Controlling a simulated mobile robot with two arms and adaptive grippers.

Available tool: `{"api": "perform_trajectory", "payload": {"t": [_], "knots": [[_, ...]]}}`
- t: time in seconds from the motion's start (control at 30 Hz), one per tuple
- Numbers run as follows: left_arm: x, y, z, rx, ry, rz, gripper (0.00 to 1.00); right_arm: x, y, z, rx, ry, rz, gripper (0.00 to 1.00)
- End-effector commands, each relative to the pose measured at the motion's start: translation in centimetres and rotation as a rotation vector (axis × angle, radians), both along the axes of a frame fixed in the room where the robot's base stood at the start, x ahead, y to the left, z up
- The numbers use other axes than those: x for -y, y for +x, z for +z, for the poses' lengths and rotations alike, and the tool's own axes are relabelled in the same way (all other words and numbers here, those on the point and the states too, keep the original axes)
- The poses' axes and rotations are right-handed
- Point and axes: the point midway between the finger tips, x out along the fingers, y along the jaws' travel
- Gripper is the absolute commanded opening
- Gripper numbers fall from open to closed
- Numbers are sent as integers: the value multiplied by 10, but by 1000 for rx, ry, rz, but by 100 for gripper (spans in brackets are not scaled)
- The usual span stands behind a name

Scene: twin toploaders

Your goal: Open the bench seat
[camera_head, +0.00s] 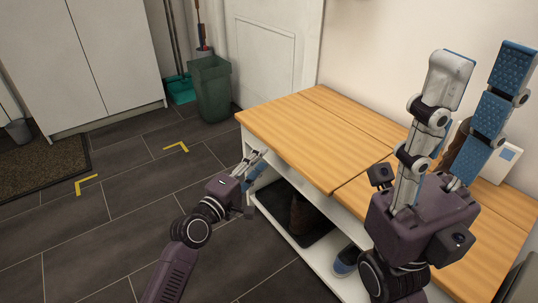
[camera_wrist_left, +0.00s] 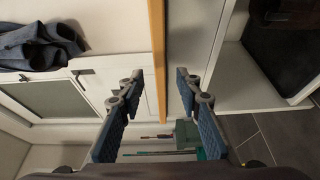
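The bench has a light wood seat (camera_head: 300,130) split into a left and a right panel, on a white open-fronted frame. Both panels lie flat. My left gripper (camera_head: 260,158) is at the front edge of the left panel, toward its left end. In the left wrist view the wood edge of the seat (camera_wrist_left: 156,45) runs between the two open fingertips (camera_wrist_left: 162,78). I cannot tell whether either finger touches it. My right gripper (camera_head: 480,70) points up in front of the right panel, fingers apart and empty, hiding part of that panel.
Boots (camera_head: 303,218) and a shoe (camera_head: 345,260) stand on the shelf under the seat. A green bin (camera_head: 212,90) stands beyond the bench's left end. A white card (camera_head: 500,163) is at the back right.

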Motion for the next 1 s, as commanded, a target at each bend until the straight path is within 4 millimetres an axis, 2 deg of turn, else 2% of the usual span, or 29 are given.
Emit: {"api": "perform_trajectory", "payload": {"t": [0.1, 0.3, 0.67, 0.7, 1.0], "knots": [[11, 19, -2, 4, -1, 1, 32, -1, -4, 0, 30, -1, -2, 40], [24, 40, -2, 4, 0, 2, 32, -2, -8, 7, 62, -4, -4, 40], [28, 46, 0, 3, 3, 2, 32, -2, -9, 10, 71, -5, -4, 40], [28, 46, 0, 3, 3, 2, 31, -2, -9, 10, 71, -5, -4, 40], [28, 46, 0, 4, 2, 2, 0, -2, -9, 10, 71, -5, -4, 40]]}}
